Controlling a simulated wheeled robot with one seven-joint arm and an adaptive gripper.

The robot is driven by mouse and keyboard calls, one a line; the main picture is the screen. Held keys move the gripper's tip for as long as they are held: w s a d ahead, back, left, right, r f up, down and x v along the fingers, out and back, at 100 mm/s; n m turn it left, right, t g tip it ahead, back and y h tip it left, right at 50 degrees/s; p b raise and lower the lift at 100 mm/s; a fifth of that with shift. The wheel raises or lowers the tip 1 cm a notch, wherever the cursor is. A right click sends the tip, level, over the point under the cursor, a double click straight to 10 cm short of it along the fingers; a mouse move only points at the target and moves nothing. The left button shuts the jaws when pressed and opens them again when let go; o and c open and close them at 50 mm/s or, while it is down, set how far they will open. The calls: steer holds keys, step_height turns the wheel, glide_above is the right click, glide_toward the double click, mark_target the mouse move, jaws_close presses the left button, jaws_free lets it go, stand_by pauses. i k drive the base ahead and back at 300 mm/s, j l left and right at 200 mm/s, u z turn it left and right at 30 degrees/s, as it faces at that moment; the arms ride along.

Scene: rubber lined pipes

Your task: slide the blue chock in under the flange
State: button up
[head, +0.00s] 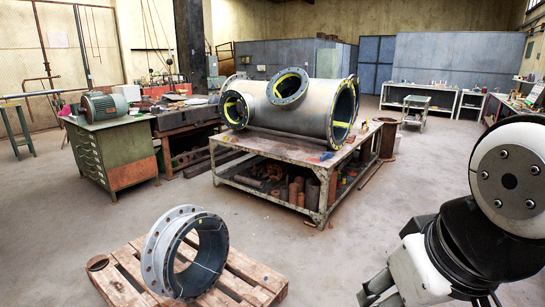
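A small blue piece, which looks like the blue chock (327,156), lies on the near right part of the table top, in front of the big pipe. The pipe's right-end flange (335,128) stands just above and to the right of it, with a yellow inner rim. At this size I cannot tell whether the chock touches the flange. My gripper (372,288) shows at the bottom edge, right of centre, well in front of the table and apart from the chock. It is partly cut off by the frame, so its opening and contents cannot be made out.
The pipe (290,118) rests on a metal table (265,150) with a lower shelf of rusty parts. A pallet (245,280) with a loose flanged ring (160,245) stands at front left. A green cabinet (108,150) is further left. The floor between pallet and my arm is clear.

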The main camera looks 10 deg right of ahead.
mark_target(326, 154)
steer(key=i+l+z, duration=0.3)
steer(key=i, duration=0.3)
steer(key=i+l+z, duration=0.35)
steer(key=i, duration=0.25)
steer(key=i+z, duration=0.3)
steer(key=i, duration=0.35)
steer(key=i+u, duration=0.1)
steer(key=i, duration=0.85)
steer(key=i+l+u, duration=0.1)
steer(key=i, duration=0.8)
steer(key=i+l+u, duration=0.15)
steer(key=i+u, duration=0.2)
steer(key=i+l+u, duration=0.35)
steer(key=i, duration=0.15)
steer(key=i+l+u, duration=0.4)
